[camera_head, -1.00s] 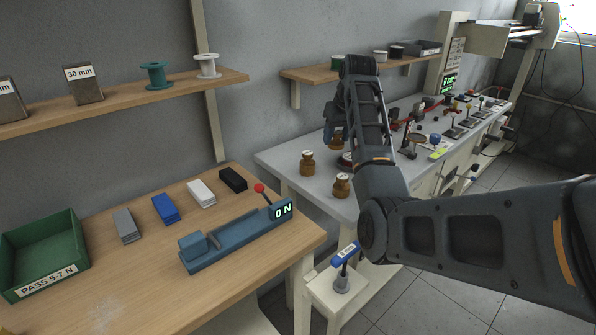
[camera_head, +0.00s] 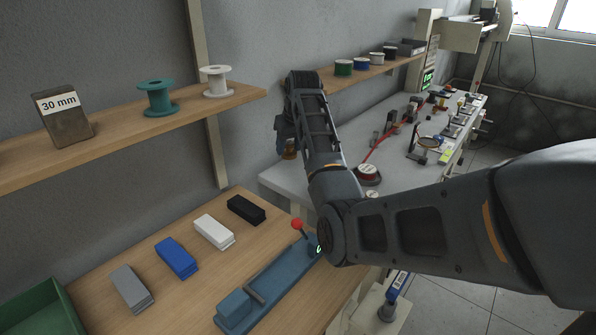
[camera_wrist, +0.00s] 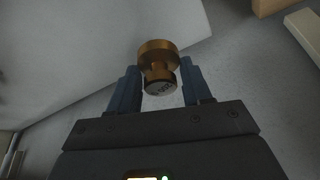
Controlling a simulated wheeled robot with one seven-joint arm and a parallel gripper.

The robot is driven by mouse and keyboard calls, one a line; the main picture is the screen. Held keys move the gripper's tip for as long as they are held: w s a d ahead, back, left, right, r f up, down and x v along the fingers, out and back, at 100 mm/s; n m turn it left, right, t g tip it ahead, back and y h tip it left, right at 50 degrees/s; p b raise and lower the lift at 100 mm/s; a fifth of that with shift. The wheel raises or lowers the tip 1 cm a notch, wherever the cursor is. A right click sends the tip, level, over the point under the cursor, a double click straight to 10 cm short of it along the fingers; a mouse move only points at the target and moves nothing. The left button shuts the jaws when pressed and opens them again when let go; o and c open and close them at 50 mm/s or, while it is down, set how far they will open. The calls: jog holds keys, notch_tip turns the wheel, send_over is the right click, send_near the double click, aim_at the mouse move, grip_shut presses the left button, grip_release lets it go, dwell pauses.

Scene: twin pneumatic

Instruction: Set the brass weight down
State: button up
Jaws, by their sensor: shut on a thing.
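The brass weight (camera_wrist: 158,52) is a small golden knobbed cylinder with a pale labelled end. My gripper (camera_wrist: 160,84) is shut on its narrow part in the wrist view. In the head view the brass weight (camera_head: 290,149) shows as a small amber patch under my gripper (camera_head: 283,138), against the grey wall near the back left of the white bench (camera_head: 285,182). It appears held above the bench; the exact gap cannot be told. In the wrist view the bench's pale top (camera_wrist: 90,40) lies beyond the weight, with its edge close by.
A shelf (camera_head: 330,82) with several spools hangs above. The wooden table (camera_head: 190,290) at front left carries coloured blocks and a blue fixture (camera_head: 265,288). My arm hides part of the bench.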

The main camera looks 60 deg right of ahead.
aim_at(291, 158)
jog(key=shift+f+p, duration=0.3)
jog(key=shift+f, duration=2.85)
jog(key=shift+f, duration=0.1)
jog(key=o, duration=1.3)
jog(key=v, duration=1.2)
jog(key=shift+b, duration=0.35)
